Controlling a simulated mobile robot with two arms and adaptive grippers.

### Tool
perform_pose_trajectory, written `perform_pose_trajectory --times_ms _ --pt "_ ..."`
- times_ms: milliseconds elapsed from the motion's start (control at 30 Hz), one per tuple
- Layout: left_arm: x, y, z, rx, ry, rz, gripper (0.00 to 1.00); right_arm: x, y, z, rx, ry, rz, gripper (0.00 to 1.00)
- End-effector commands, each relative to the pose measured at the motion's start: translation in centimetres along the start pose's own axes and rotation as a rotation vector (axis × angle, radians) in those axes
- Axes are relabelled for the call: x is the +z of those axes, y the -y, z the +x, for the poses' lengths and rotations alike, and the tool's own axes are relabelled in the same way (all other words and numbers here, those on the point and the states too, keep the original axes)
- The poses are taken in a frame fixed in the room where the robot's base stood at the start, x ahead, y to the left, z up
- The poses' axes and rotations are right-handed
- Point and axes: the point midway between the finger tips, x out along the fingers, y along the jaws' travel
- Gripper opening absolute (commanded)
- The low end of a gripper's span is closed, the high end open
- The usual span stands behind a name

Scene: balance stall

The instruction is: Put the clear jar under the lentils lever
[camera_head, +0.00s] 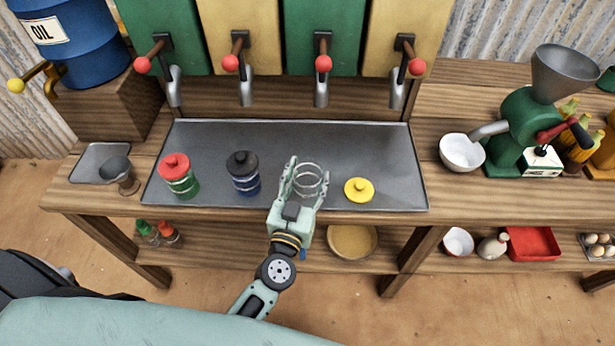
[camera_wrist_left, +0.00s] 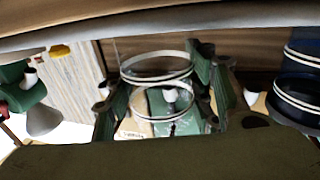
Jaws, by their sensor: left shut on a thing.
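My left gripper (camera_head: 304,186) is shut on the clear jar (camera_head: 309,174), an open see-through jar with pale rings, over the front of the grey metal tray (camera_head: 330,140). In the left wrist view the jar (camera_wrist_left: 156,68) shows between the fingers. Whether its base touches the tray I cannot tell. Behind it, four levers with red knobs hang on green and yellow dispensers: far left (camera_head: 143,64), second (camera_head: 231,62), third (camera_head: 323,63) and far right (camera_head: 417,66). No label is readable, so which is lentils I cannot tell. My right gripper is out of view.
A red-lidded green jar (camera_head: 180,178) and a dark-lidded blue jar (camera_head: 243,174) stand left of my gripper. A yellow lid (camera_head: 359,190) lies just right. The tray's back strip under the spouts is clear. A white bowl (camera_head: 461,152) and green grinder (camera_head: 520,130) stand further right.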

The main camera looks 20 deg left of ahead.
Motion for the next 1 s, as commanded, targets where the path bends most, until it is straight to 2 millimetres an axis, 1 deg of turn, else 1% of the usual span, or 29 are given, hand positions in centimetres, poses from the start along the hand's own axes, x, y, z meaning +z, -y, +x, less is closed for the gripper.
perform_pose_trajectory --times_ms 67,100,300,600,767,867,1000 --pt "0.3 0.0 0.0 0.000 -0.001 0.002 0.19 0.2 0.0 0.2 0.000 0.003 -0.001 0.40" --pt "0.4 0.0 0.0 0.000 0.000 0.002 0.52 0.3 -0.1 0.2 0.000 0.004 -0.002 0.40" --pt "0.3 0.0 0.0 0.000 0.000 0.001 0.69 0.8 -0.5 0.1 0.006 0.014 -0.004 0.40" --pt "0.3 0.0 0.0 0.000 0.000 0.001 0.69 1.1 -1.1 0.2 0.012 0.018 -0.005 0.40" --pt "0.6 0.0 0.0 0.000 -0.001 -0.002 0.69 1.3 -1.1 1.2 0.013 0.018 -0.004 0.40" --pt "0.6 0.0 -1.9 0.000 0.006 0.001 0.69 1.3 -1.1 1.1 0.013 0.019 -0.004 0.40" --pt "0.9 0.0 -4.5 0.000 0.006 0.001 0.69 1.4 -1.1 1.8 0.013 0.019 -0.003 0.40"
